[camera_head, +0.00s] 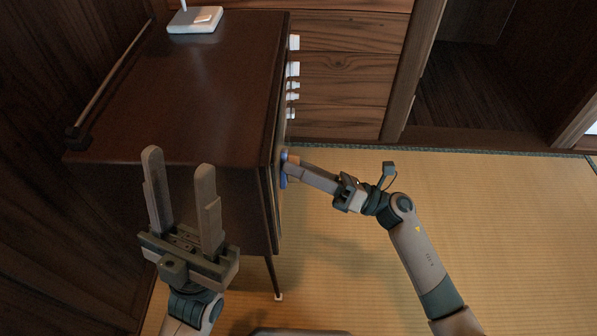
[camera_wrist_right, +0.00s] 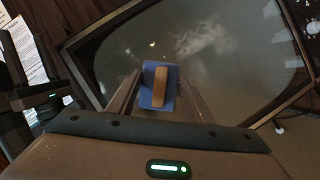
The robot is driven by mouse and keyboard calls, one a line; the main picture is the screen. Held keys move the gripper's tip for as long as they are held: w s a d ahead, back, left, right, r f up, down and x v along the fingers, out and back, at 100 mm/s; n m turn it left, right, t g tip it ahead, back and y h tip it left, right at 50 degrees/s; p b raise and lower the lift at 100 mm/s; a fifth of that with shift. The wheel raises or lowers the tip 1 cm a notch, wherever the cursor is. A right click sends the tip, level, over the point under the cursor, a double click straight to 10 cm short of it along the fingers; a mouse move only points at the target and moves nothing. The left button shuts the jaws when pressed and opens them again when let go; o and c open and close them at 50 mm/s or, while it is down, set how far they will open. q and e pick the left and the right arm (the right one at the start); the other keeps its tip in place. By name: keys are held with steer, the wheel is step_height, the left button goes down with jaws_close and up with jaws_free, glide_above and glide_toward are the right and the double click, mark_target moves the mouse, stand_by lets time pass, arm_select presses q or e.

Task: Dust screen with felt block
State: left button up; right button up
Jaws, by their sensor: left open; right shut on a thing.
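The screen (camera_wrist_right: 235,75) is a dark, rounded glass with pale cloudy patches near its upper middle; I cannot tell whether they are dust or reflection. It is set in the front of a dark wooden television cabinet (camera_head: 200,90), seen nearly edge-on from my head. The felt block (camera_wrist_right: 170,100) is blue with a wooden grip; its blue edge (camera_head: 283,181) shows at the cabinet's front. My right gripper (camera_head: 292,166) is shut on it and holds it at the screen; contact is unclear. My left gripper (camera_head: 179,160) is open and empty, before the cabinet's near side.
White knobs (camera_head: 293,69) stick out along the cabinet's front, beyond my right gripper. A white device (camera_head: 195,20) sits on top at the back. A wooden drawer chest (camera_head: 335,80) stands behind. The tatami floor (camera_head: 500,230) to the right is clear.

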steer(key=shift+w+b, duration=0.4)
steer(key=shift+w, duration=0.65)
steer(key=shift+w, duration=0.1)
steer(key=shift+w+f+b, duration=0.1)
steer(key=shift+w+b, duration=0.55)
steer(key=shift+w, duration=0.35)
steer(key=shift+w+b, duration=0.3)
steer(key=shift+w, duration=0.35)
steer(key=shift+w, duration=0.1)
steer(key=shift+w+a+b, duration=0.1)
steer(key=shift+w+b, duration=0.95)
steer(key=shift+w, duration=0.55)
